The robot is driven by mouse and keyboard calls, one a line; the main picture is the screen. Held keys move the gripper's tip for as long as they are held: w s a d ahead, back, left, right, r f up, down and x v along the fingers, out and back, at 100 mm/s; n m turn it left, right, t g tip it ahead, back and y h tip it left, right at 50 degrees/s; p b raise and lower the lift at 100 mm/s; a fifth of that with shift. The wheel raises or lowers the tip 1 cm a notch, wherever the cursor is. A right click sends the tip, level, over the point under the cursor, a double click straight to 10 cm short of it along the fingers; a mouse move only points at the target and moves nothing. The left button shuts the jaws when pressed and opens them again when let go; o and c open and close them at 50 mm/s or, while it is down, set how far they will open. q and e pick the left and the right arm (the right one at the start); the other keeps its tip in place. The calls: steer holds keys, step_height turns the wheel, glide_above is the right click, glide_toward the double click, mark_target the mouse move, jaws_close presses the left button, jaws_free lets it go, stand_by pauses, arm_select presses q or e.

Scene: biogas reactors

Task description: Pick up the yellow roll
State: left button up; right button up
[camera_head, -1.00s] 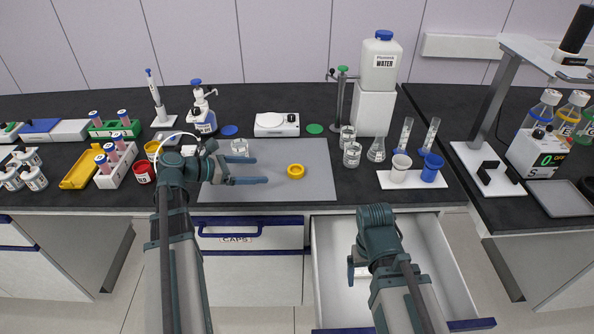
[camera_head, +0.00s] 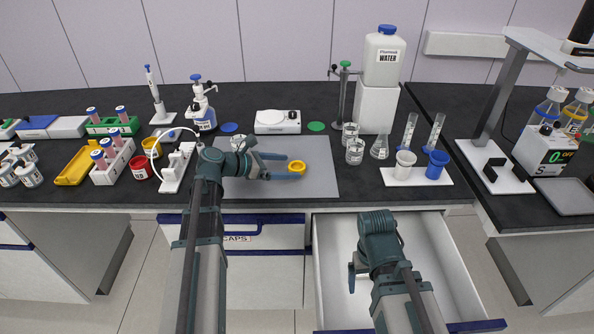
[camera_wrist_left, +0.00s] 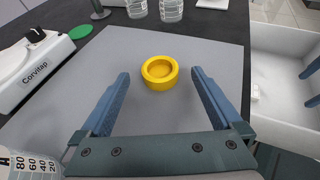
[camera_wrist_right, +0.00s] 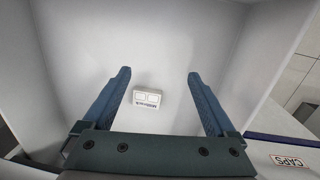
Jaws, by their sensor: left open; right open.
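The yellow roll (camera_head: 297,167) lies on the grey mat (camera_head: 322,188) on the bench. In the left wrist view the roll (camera_wrist_left: 160,72) is a short yellow ring with a hollow top, just ahead of and between the fingertips. My left gripper (camera_head: 286,166) is open and low over the mat, its fingers pointing right towards the roll; it also shows in the left wrist view (camera_wrist_left: 160,75). Nothing is between its fingers' inner faces. My right gripper (camera_wrist_right: 160,76) is open and empty above the open drawer; its fingers are partly hidden in the head view.
The open drawer (camera_head: 432,240) holds a small white box (camera_wrist_right: 147,97). A white Corvitap device (camera_wrist_left: 32,68), a beaker partly behind my left gripper, and glassware (camera_head: 355,151) stand around the mat. The mat's right part is clear.

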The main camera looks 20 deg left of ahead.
mark_target(297, 168)
arm_select(q)
steer(key=x, duration=0.2)
steer(key=shift+w+d+f+b, duration=0.15)
steer(key=shift+w+b, duration=0.05)
steer(key=shift+b, duration=0.1)
steer(key=c, duration=1.4)
